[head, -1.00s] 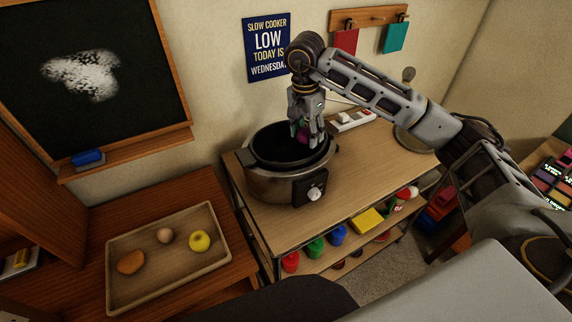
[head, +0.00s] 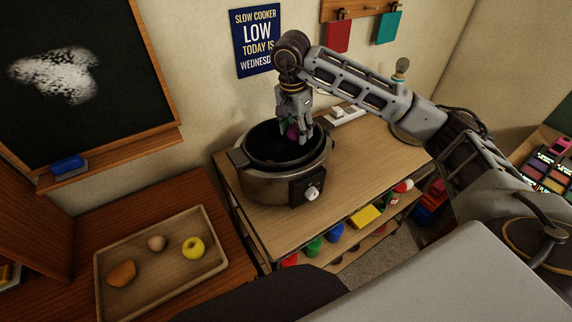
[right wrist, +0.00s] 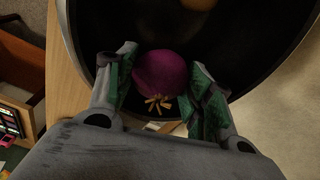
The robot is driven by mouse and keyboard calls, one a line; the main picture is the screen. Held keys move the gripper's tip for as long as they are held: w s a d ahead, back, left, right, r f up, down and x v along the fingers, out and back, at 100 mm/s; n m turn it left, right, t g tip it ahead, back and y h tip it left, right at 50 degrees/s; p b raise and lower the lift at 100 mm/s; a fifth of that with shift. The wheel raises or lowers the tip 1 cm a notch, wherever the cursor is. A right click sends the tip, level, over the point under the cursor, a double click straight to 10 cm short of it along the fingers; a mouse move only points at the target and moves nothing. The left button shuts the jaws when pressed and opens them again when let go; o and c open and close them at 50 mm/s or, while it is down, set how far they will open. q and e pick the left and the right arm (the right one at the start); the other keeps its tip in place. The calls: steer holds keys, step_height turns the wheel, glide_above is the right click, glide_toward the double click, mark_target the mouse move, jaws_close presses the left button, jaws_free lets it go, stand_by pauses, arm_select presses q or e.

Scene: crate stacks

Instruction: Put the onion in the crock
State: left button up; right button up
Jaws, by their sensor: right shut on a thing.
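The onion (head: 292,131) is purple and round, with a tuft of pale roots that shows in the right wrist view (right wrist: 157,85). My right gripper (head: 296,138) is shut on it, with one finger on each side. The gripper points down over the open mouth of the crock. The crock (head: 260,150) is the black bowl of a slow cooker with a grey-brown body (head: 262,188). I cannot tell how far the onion is below the rim. The right wrist view shows the crock's dark inside (right wrist: 115,25) around the onion. My left gripper is out of view.
A brownish round item (right wrist: 199,4) lies in the crock. The cooker stands on a wooden shelf unit (head: 345,180). A power strip (head: 344,115) lies behind it. A wooden tray (head: 208,268) at left holds a potato-like item (head: 122,273), an egg (head: 157,243) and a yellow apple (head: 194,247).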

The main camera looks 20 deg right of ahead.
step_height(320, 180, down, 6)
steer(key=shift+r+p, duration=0.25)
steer(key=shift+p, duration=0.1)
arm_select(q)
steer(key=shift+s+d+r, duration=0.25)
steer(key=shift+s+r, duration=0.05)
arm_select(e)
steer(key=shift+f, duration=0.35)
steer(key=shift+f, duration=0.1)
steer(key=shift+f, duration=1.45)
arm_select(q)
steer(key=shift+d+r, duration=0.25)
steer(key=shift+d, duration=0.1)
arm_select(e)
steer(key=shift+f, duration=0.3)
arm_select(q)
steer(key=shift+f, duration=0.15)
arm_select(e)
steer(key=shift+f, duration=0.15)
